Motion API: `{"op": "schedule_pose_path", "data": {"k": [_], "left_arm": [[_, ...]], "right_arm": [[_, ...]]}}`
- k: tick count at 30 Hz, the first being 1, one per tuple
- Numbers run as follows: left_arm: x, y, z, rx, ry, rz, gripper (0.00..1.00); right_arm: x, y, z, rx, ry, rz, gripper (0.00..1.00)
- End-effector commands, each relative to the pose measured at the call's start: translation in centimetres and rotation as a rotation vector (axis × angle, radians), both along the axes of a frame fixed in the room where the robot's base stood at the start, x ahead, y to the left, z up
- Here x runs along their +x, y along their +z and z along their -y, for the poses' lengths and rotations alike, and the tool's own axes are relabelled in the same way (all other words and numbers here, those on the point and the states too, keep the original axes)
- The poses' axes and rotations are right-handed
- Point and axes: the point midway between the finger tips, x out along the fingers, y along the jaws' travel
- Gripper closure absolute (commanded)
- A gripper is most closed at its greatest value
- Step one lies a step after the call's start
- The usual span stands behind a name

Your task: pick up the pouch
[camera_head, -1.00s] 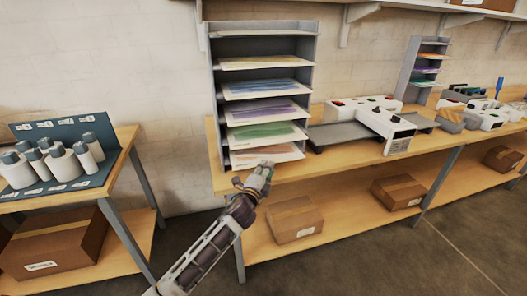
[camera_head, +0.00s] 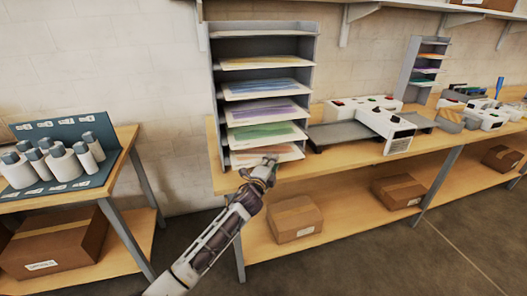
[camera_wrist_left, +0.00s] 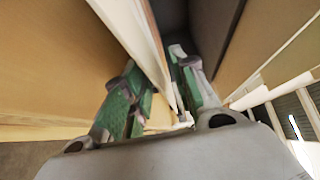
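A grey rack (camera_head: 212,105) holds several flat printed pouches on its shelves. The lowest pouch (camera_head: 250,155), white with an orange print, sticks out at the rack's front. My left gripper (camera_head: 268,164) is at the front edge of this lowest pouch and covers part of it. In the left wrist view, the green-padded fingers of my left gripper (camera_wrist_left: 160,95) stand apart, with a pale thin edge (camera_wrist_left: 133,32) running between them. I cannot tell whether either finger touches it. My right gripper is not in view.
The wooden bench (camera_head: 330,172) carries the rack and a white laminator (camera_head: 388,122) with a dark tray (camera_head: 340,134). Cardboard boxes (camera_head: 295,220) stand on the lower shelf. A side table at left holds several bottles (camera_head: 62,163).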

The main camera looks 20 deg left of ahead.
Motion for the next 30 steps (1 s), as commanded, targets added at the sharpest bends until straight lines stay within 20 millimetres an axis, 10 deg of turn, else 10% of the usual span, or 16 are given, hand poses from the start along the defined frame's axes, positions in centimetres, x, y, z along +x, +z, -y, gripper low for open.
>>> {"op": "schedule_pose_path", "data": {"k": [5, 11, 30], "left_arm": [[0.0, 0.0, 0.0, 0.000, 0.000, 0.000, 0.74], [0.0, 0.0, 0.0, 0.000, 0.000, 0.000, 0.99], [0.0, 0.7, -0.1, 0.001, 0.001, 0.001, 1.00]], "right_arm": [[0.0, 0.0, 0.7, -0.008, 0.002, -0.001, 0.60], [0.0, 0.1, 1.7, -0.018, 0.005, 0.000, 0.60], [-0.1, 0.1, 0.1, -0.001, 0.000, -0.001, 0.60]]}}
